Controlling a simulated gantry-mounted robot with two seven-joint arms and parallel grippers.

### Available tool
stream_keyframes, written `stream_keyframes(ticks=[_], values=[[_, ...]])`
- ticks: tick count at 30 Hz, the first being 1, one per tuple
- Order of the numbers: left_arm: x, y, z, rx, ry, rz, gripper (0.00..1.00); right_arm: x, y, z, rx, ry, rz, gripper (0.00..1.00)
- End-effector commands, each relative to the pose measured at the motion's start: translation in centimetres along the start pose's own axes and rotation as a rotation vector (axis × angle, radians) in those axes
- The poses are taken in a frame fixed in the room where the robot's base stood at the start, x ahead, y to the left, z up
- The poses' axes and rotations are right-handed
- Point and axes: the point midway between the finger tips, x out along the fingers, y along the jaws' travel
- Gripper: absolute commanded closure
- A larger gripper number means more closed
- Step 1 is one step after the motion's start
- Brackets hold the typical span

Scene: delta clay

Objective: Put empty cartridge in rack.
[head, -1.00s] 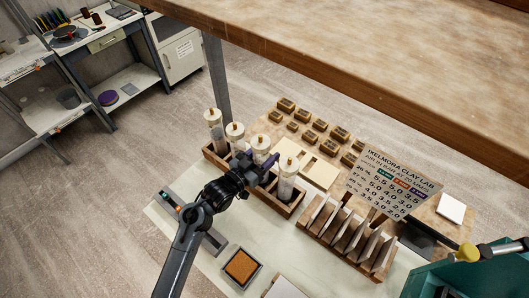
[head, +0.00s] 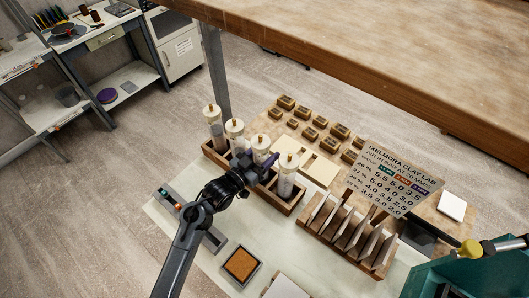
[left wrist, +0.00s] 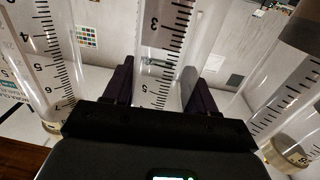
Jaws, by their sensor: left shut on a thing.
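Several clear, graduated cartridges with pale caps stand upright in a row at a wooden rack (head: 207,152). My left gripper (head: 257,163) is shut on the third cartridge from the left (head: 259,146). In the left wrist view this held cartridge (left wrist: 165,40) stands between the two dark fingers, its scale facing me; its lower end is hidden behind my gripper. I cannot tell whether it rests on the rack floor. Neighbouring cartridges stand on both sides, at left (left wrist: 40,70) and right (left wrist: 290,90) in the wrist view. My right gripper is not in view.
A slotted wooden stand with upright tiles (head: 350,235) and a printed clay lab sign (head: 393,178) are to the right. Several small wooden blocks (head: 312,132) lie behind. A tray with a brown pad (head: 241,265) is in front. A thick wooden shelf (head: 400,65) spans above.

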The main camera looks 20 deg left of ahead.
Motion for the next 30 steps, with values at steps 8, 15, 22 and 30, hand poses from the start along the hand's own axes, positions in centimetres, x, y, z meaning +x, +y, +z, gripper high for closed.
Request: stream_keyframes(ticks=[8, 15, 22, 30], values=[[0.0, 0.0, 0.1, 0.0, 0.001, 0.0, 0.27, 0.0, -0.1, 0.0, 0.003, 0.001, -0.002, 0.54], [0.0, 0.0, 0.1, 0.0, 0.0, 0.0, 0.14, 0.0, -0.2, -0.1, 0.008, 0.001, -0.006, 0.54], [-0.4, 0.0, 0.2, 0.0, -0.001, -0.001, 0.14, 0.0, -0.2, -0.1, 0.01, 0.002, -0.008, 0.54], [-4.1, -0.1, 0.3, 0.001, -0.002, -0.002, 0.14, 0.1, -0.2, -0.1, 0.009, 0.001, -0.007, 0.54]])
